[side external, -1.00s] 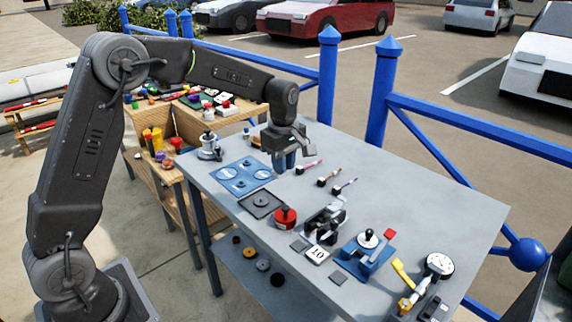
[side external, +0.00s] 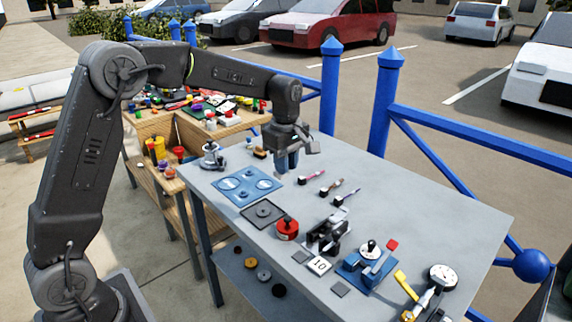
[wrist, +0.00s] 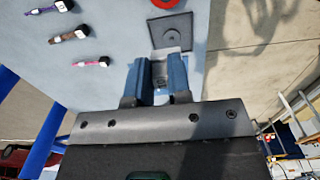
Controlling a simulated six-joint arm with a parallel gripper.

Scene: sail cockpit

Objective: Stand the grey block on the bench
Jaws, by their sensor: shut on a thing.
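My gripper (side external: 287,168) is over the far-left part of the grey bench (side external: 420,205), pointing down. In the wrist view its two blue fingers (wrist: 160,82) are shut on the grey block (wrist: 160,68), which shows as a pale grey piece between them. The fingers hide part of the block. In the side view I cannot make the block out apart from the fingers, and I cannot tell whether it touches the bench.
A blue plate (side external: 247,186) and a dark square pad (side external: 263,213) lie near the gripper. The bench's far-right surface is clear.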

